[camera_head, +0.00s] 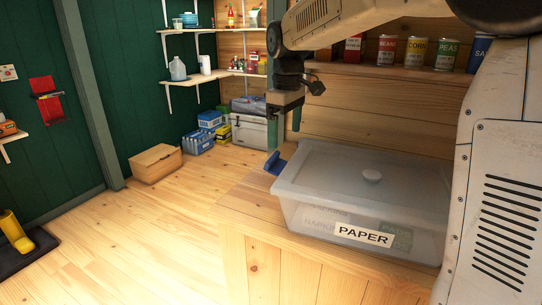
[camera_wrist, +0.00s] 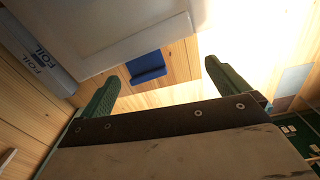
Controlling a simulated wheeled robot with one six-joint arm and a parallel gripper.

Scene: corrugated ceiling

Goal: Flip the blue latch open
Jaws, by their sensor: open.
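The blue latch (camera_head: 275,163) sticks out from the left end of a translucent lidded bin (camera_head: 335,172), which carries a "PAPER" label and stands on a wooden counter. In the wrist view the blue latch (camera_wrist: 147,66) lies beside the edge of the pale lid (camera_wrist: 110,28), between my fingers in the picture. My gripper (camera_head: 285,117) is above the latch, apart from it. In the wrist view my gripper (camera_wrist: 162,72) shows two green fingers spread wide with nothing held between them. How far the latch is turned is hard to tell.
Cans (camera_head: 416,52) stand on a shelf behind the bin. A foil box (camera_wrist: 40,62) lies beside the bin in the wrist view. A grey cooler (camera_head: 250,130) and a cardboard box (camera_head: 156,163) are on the floor beyond.

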